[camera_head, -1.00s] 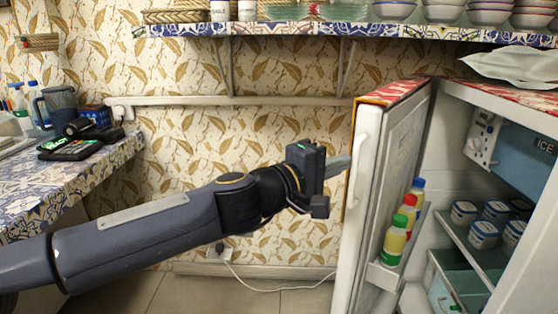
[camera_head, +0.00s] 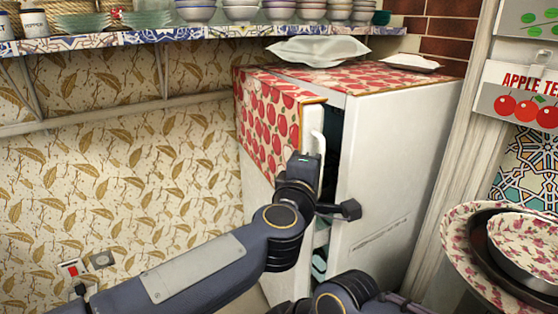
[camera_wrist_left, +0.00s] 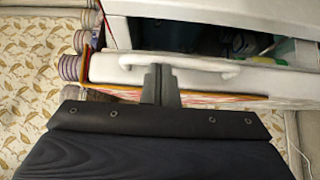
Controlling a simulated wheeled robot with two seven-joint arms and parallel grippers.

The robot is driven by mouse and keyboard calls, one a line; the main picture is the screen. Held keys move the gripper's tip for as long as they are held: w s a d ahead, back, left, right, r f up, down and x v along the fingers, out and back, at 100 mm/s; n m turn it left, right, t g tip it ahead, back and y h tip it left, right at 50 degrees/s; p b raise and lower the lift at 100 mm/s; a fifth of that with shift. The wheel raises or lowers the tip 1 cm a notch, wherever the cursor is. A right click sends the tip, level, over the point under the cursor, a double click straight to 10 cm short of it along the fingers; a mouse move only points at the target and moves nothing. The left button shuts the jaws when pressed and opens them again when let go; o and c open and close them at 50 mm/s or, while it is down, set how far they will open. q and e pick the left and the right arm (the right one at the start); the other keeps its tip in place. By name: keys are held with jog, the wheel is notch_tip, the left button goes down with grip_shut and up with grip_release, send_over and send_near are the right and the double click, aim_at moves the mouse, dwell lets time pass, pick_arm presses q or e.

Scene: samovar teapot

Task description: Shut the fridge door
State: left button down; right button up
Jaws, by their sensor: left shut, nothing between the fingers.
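The fridge door (camera_head: 275,120) is nearly closed, with a narrow dark gap between it and the white fridge body (camera_head: 395,175). Its outer face has a red apple pattern above and white below. A white handle (camera_head: 318,145) sits near its free edge. My left gripper (camera_wrist_left: 160,80) is shut and empty, its fingers pointing at the door beside the handle, which also shows in the left wrist view (camera_wrist_left: 185,62). The fingers look at or very near the door; I cannot tell if they touch. In the head view the gripper (camera_head: 312,180) partly covers the door edge. My right gripper is out of view.
A shelf (camera_head: 110,40) with several bowls runs above. At right, a patterned plate and bowl (camera_head: 525,245) stand close to my arm. The patterned wall fills the left.

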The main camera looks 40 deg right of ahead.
pick_arm(q)
jog(key=shift+s+d+p, duration=0.25)
jog(key=shift+s+d, duration=0.1)
jog(key=shift+d, duration=0.45)
jog(key=shift+s+d+p, duration=0.2)
jog(key=shift+s+d, duration=0.1)
jog(key=shift+d, duration=0.5)
jog(key=shift+w, duration=0.1)
